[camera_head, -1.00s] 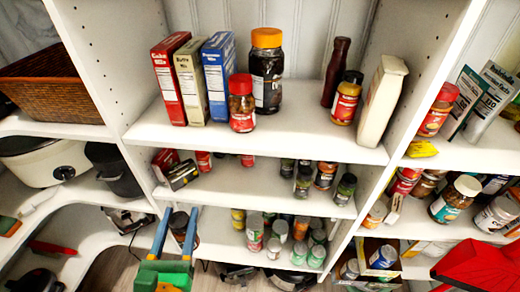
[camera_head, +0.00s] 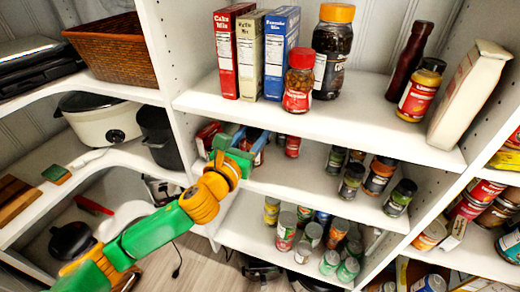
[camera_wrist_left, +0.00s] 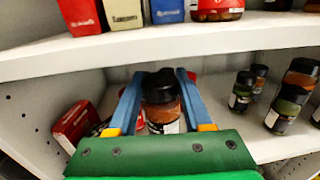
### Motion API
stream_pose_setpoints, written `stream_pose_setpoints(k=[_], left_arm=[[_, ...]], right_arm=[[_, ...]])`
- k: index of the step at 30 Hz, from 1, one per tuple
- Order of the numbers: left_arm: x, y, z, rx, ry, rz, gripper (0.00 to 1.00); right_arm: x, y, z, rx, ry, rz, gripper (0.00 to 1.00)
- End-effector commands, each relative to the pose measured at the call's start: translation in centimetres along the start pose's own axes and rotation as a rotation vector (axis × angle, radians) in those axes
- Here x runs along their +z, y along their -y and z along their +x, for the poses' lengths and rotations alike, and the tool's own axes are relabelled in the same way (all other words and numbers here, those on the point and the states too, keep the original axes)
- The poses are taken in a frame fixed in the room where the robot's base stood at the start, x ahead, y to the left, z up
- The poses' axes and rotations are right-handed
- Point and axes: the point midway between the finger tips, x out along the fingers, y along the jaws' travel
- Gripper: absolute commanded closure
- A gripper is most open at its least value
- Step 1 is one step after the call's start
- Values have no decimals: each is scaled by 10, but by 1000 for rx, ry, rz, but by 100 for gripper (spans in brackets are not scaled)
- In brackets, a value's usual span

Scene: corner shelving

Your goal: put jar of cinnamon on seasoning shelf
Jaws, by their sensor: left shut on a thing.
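My left gripper (camera_head: 254,137) is at the left part of the middle shelf (camera_head: 305,180), which holds several small seasoning jars. In the left wrist view its blue fingers (camera_wrist_left: 161,84) are shut on a jar with a black lid and reddish-brown contents (camera_wrist_left: 162,97), taken as the jar of cinnamon. The jar is upright, just under the upper shelf's front edge. In the head view the gripper mostly hides it. I cannot tell whether its base touches the shelf. My right gripper is out of view.
Dark-lidded jars (camera_head: 351,180) stand on the right of the middle shelf. Red boxes (camera_wrist_left: 75,122) lie left of the gripper, and a red can (camera_head: 292,147) stands behind. The upper shelf edge (camera_head: 330,133) is close overhead. Bare shelf lies between the gripper and the jars.

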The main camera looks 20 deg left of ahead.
Motion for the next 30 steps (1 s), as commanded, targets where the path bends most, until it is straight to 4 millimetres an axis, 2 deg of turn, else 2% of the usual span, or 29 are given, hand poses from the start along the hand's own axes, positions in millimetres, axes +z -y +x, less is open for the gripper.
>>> stream_pose_setpoints(k=[4, 6, 11, 16, 26, 27, 30], left_arm=[[3, -2, 30, 0, 2, -3, 100], [-15, -2, 29, -1, -3, -4, 100], [-34, -2, 29, 0, -2, -4, 100], [-69, -2, 28, 0, -3, -4, 100], [-72, -2, 32, -1, 0, -1, 100], [-72, -2, 32, -1, -1, -1, 45], [-72, -2, 32, -1, -1, -1, 20]], right_arm=[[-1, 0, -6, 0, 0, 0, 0], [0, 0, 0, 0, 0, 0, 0], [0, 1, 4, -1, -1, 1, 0], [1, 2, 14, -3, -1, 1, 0], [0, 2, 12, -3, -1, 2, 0], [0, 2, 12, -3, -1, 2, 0], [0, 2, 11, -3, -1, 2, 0]])
